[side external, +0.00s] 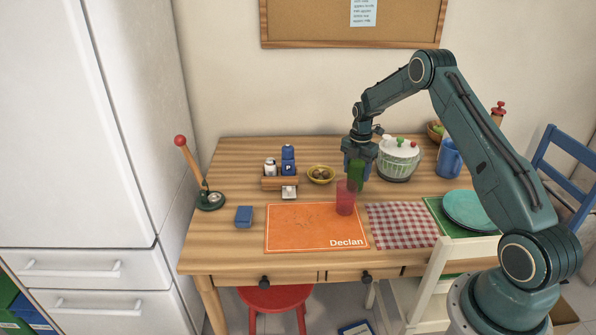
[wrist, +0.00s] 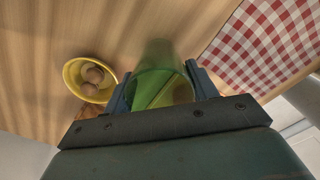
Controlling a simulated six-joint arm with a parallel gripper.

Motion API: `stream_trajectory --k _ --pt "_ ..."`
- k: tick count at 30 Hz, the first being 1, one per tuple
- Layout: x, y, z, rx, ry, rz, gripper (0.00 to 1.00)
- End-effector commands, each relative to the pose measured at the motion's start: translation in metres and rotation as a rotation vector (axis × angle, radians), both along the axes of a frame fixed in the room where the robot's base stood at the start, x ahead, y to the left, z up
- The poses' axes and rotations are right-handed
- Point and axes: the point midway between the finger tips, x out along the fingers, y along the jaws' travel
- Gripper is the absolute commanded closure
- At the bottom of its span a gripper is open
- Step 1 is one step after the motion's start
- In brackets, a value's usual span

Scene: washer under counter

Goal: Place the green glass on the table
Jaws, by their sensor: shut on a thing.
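The green glass (side external: 357,176) is clear green and hangs below my gripper (side external: 356,163), over the middle of the wooden table (side external: 235,162). In the wrist view my gripper (wrist: 160,88) has one finger on each side of the green glass (wrist: 160,62) and is shut on it. The glass looks close to upright. A gap between its base and the table cannot be told for sure. In the side view it partly overlaps the red glass (side external: 345,204), which stands on the orange placemat (side external: 300,228); I cannot tell whether they touch.
A yellow bowl (side external: 320,174) stands left of the green glass, also in the wrist view (wrist: 70,76). A checkered cloth (side external: 402,225) lies in front. Bare wood shows at back left.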

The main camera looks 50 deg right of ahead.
Motion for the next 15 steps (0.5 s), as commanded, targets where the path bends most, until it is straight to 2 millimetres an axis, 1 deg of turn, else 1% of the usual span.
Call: stream_trajectory --k 1,5,15 --pt "0.0 0.0 -0.006 0.001 0.001 0.0 0.7" --pt "0.0 0.0 -0.015 -0.001 -0.001 0.0 0.7" --pt "0.0 0.0 -0.016 -0.001 -0.001 0.0 0.7"
